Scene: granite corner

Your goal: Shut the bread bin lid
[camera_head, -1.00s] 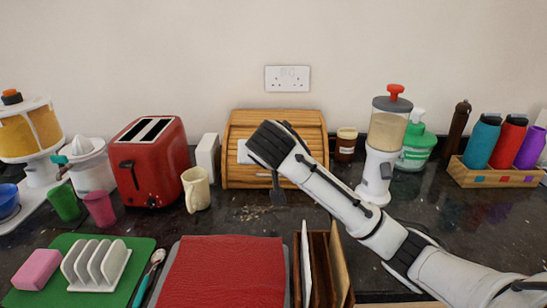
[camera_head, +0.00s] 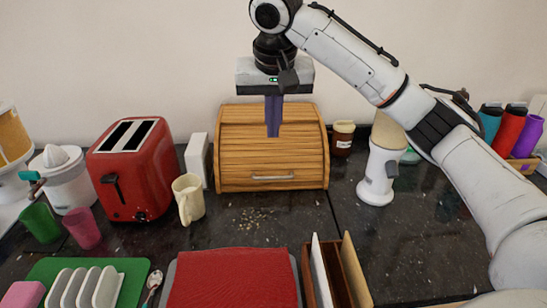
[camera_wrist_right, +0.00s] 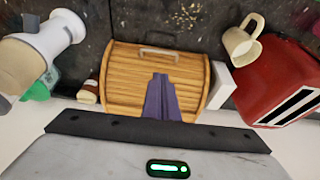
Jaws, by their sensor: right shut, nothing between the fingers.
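The wooden bread bin (camera_head: 235,145) stands against the back wall, and its slatted lid is down over the front, with the metal handle (camera_head: 272,177) low near the bottom edge. The bin also shows in the right wrist view (camera_wrist_right: 125,75), with the handle (camera_wrist_right: 158,52) at its far edge. My right gripper (camera_head: 273,130) is shut and empty, its purple fingers pointing down in front of the upper part of the lid. I cannot tell whether the fingertips touch the lid. In the right wrist view the fingers (camera_wrist_right: 161,85) cover part of the slats. My left gripper is not in view.
A red toaster (camera_head: 131,170), a cream mug (camera_head: 188,199) and a white box (camera_head: 197,158) stand left of the bin. A brown jar (camera_head: 342,139) and a white dispenser (camera_head: 377,170) stand right. Crumbs (camera_head: 255,215) lie on the open counter in front.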

